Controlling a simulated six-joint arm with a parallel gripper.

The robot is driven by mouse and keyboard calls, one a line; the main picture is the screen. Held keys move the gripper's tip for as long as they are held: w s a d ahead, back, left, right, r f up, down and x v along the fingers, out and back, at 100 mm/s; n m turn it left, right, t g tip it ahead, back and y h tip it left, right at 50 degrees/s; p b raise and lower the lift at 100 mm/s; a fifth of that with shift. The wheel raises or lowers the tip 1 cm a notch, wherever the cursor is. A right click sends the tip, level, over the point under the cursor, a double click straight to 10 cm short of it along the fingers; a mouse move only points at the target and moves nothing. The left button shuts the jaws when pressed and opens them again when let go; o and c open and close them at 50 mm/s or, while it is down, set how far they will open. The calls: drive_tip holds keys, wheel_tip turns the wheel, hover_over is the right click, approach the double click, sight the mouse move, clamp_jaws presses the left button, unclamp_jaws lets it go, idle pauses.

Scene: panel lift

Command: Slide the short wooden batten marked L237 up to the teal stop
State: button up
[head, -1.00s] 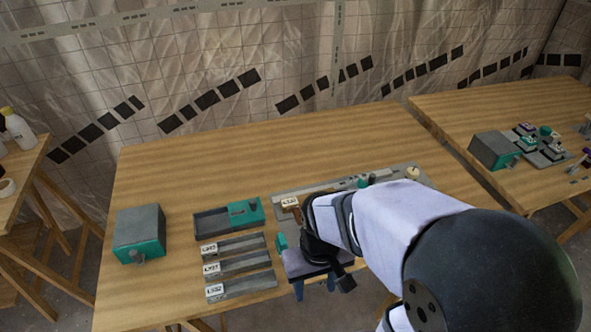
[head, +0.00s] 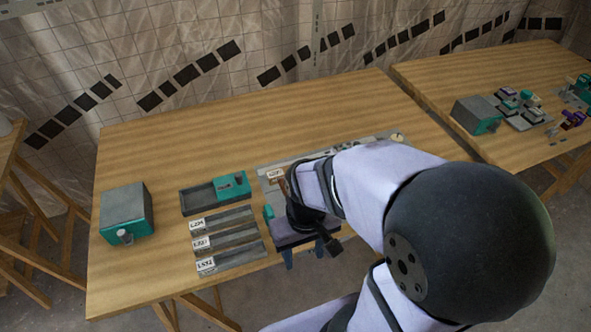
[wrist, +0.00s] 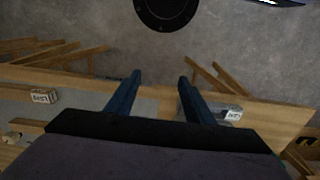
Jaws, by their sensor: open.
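A small brown wooden piece (head: 282,185) with a white label (head: 274,174) lies on the grey fixture (head: 268,164), mostly hidden behind my wrist. Its label is too small to read surely, so I cannot tell if it is L237. A teal block (head: 268,212) shows at the fixture's left edge; I cannot tell if it is the stop. My gripper (head: 304,258) is over the table's front edge, fingers apart and empty. In the wrist view my gripper (wrist: 159,78) has its two blue fingers spread over the table edge and floor.
Several labelled grey slotted bars (head: 228,240) lie left of the fixture, below a dark tray (head: 198,200) with a teal block (head: 232,185). A grey and teal box (head: 127,212) stands at the far left. The back of the table (head: 230,135) is clear.

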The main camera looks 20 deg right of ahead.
drive_tip(key=shift+c, duration=0.2)
drive_tip(key=c, duration=0.5)
drive_tip(key=shift+w+r, duration=0.1)
drive_tip(key=shift+w, duration=0.15)
drive_tip(key=c, duration=0.5)
drive_tip(key=w+r+m, duration=0.1)
drive_tip(key=w+m, duration=0.2)
drive_tip(key=w, duration=0.3)
drive_tip(key=w+r+m, duration=0.1)
drive_tip(key=w+m, duration=0.1)
drive_tip(key=w, duration=0.4)
drive_tip(key=w+m, duration=0.3)
drive_tip(key=w, duration=0.3)
drive_tip(key=shift+a+r+m, duration=0.1)
drive_tip(key=shift+r+m, duration=0.2)
drive_tip(key=shift+r, duration=0.1)
clamp_jaws()
drive_tip(key=w+f+m, duration=0.2)
drive_tip(key=w+m, duration=0.7)
drive_tip(key=w, duration=0.4)
drive_tip(key=shift+w+a, duration=0.15)
drive_tip(key=shift+w, duration=0.2)
